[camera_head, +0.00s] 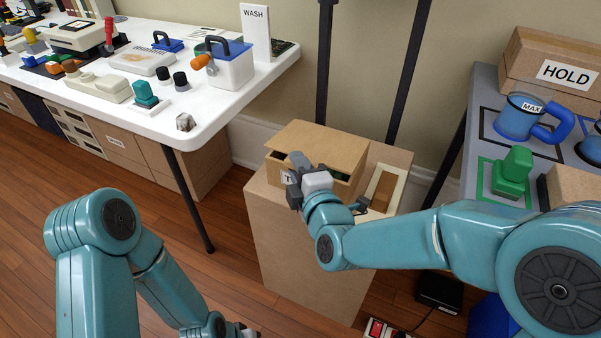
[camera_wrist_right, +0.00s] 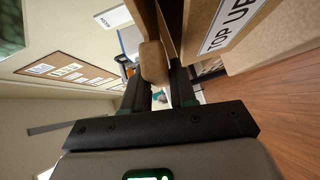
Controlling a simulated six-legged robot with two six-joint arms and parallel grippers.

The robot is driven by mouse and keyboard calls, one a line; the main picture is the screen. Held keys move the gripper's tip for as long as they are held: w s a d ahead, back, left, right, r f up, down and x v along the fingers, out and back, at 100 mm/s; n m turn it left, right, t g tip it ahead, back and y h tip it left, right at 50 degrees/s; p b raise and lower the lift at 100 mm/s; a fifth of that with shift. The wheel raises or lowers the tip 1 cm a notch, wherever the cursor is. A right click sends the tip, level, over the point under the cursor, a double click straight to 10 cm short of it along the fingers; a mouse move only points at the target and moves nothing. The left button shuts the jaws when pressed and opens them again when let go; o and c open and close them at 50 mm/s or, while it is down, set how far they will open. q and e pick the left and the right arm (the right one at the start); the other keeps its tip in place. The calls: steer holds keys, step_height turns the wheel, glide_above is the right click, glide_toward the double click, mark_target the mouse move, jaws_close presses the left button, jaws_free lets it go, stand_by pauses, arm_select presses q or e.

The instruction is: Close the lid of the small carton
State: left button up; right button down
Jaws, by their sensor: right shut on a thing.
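The small carton (camera_head: 352,184) is a brown cardboard box on a tan pedestal. Its lid (camera_head: 322,143) lies over the top, with a dark gap under its front edge and something green inside. My right gripper (camera_head: 297,166) is at the carton's front left corner. In the right wrist view its fingers (camera_wrist_right: 156,85) are shut on a rounded cardboard tab of the lid (camera_wrist_right: 153,62). A white label with black letters shows on the cardboard beside it (camera_wrist_right: 228,25). My left arm hangs low at the left; its gripper is barely visible at the bottom edge, away from the carton.
An open tray (camera_head: 385,187) stands right of the carton on the pedestal (camera_head: 290,235). A white table (camera_head: 215,105) with many devices is at the left. A grey table (camera_head: 485,130) with a HOLD box (camera_head: 550,72), blue mug (camera_head: 518,120) and green object (camera_head: 512,172) is at the right.

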steer(key=shift+s+f+b, duration=0.15)
steer(key=shift+f+b, duration=1.15)
steer(key=shift+f, duration=0.55)
arm_select(q)
steer(key=f, duration=0.2)
steer(key=w+f, duration=0.1)
steer(key=shift+a+f, duration=0.3)
steer(key=shift+a, duration=0.05)
arm_select(e)
steer(key=c, duration=1)
jaws_free()
steer(key=shift+r, duration=0.1)
